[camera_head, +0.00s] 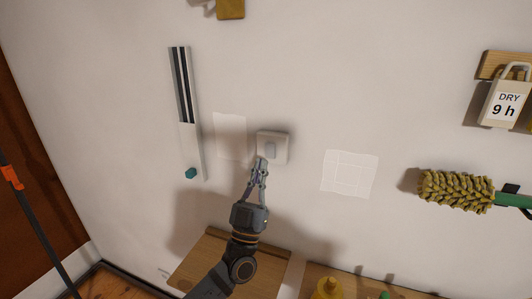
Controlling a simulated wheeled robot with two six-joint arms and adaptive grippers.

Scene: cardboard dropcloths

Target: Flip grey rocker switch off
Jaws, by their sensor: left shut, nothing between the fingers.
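The grey rocker switch (271,148) sits in a pale square plate (281,137) on the white wall, near the middle of the head view. My left gripper (262,162) is shut and empty. Its fingertips overlap the lower left part of the switch plate in the picture. I cannot tell whether they touch the rocker. Which way the rocker is tipped is too small to tell. My right gripper does not show.
A vertical rail with a teal knob (190,173) is left of the switch. Faint pale squares (349,174) flank it. A yellow brush (456,191) and a "DRY 9 h" tag (503,105) hang at right. A wooden surface (216,262) lies below.

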